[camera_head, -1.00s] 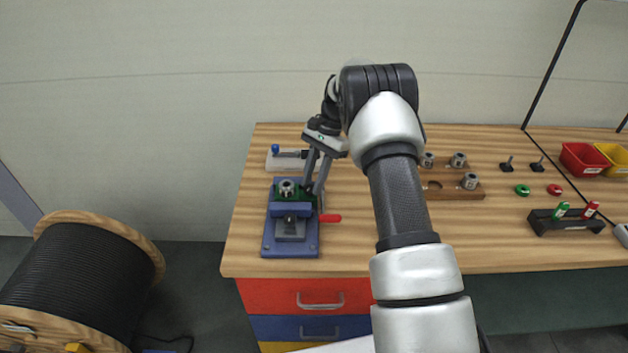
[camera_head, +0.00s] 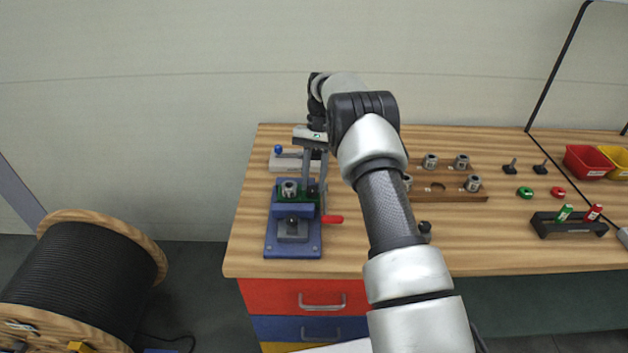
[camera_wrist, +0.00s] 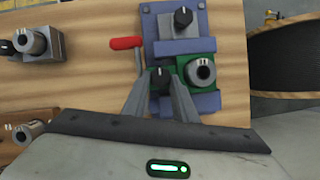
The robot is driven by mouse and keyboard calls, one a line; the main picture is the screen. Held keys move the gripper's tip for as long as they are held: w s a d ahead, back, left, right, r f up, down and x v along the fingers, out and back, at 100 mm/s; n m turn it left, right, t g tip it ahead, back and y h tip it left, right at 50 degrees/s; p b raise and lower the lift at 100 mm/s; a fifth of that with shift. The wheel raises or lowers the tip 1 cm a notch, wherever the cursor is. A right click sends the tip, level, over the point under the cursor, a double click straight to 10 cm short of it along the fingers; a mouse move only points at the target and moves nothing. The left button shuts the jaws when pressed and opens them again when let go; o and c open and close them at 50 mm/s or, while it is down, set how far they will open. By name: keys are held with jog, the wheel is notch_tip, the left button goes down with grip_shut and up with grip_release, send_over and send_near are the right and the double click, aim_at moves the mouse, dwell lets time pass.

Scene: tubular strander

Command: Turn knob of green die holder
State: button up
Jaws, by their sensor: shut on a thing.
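The green die holder (camera_wrist: 206,92) sits on a blue fixture (camera_wrist: 206,103); it also shows in the head view (camera_head: 279,197). A grey metal die (camera_wrist: 201,71) stands in the holder. The holder's black knob (camera_wrist: 160,80) is to the left of the die in the wrist view. My gripper (camera_wrist: 160,76) is shut on this knob, with one finger on each side of it. In the head view my gripper (camera_head: 314,186) points down at the right side of the holder, and its fingers partly hide the knob.
A red-handled lever (camera_head: 332,219) sticks out beside the fixture. A second black knob (camera_wrist: 183,17) is on the fixture's grey block. A grey block with a blue knob (camera_head: 296,160) stands behind. A wooden die rack (camera_head: 460,190) stands to the right on the table.

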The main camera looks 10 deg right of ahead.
dwell(0.3)
jog(key=o, duration=1)
jog(key=shift+o, duration=0.2)
jog(key=shift+a, duration=0.1)
jog(key=shift+r, duration=0.15)
